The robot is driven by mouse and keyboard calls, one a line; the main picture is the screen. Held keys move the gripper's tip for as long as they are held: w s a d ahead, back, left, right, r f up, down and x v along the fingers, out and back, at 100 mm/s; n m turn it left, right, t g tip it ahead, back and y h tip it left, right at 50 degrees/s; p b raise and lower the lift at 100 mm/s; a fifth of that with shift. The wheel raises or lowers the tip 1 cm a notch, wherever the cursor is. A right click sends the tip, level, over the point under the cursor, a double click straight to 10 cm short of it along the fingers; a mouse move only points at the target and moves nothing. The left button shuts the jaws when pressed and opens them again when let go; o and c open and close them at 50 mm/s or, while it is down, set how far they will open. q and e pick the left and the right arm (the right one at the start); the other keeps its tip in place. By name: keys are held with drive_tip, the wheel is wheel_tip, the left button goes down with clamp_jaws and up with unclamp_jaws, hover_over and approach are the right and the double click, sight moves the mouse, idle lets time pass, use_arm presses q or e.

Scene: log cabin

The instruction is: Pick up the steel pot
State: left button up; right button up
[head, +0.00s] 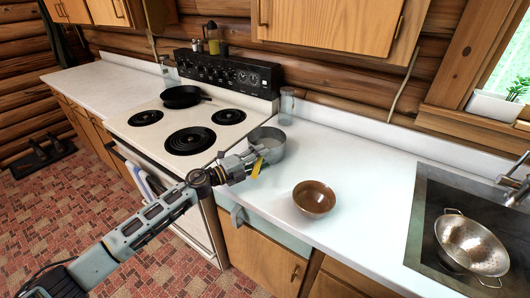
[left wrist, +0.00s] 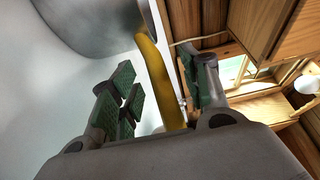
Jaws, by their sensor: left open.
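The steel pot (head: 271,147) stands on the white counter just right of the stove; its grey side also fills the upper left of the left wrist view (left wrist: 90,25). A curved yellow strip (left wrist: 155,80) shows beside it, possibly its handle; I cannot see where it joins. My left gripper (head: 250,164) is open at the near side of the pot, partly covering it in the head view. In the left wrist view the strip lies between the open green-padded fingers (left wrist: 160,92). My right gripper is not in view.
A brown bowl (head: 314,199) stands on the counter to the right of the pot. A clear glass (head: 287,104) stands behind the pot. A black skillet (head: 181,97) is on the stove (head: 170,118). A colander (head: 470,244) is in the sink at right. Wall cabinets hang above.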

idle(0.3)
use_arm(q)
clamp_jaws()
drive_tip(key=shift+r, duration=0.1)
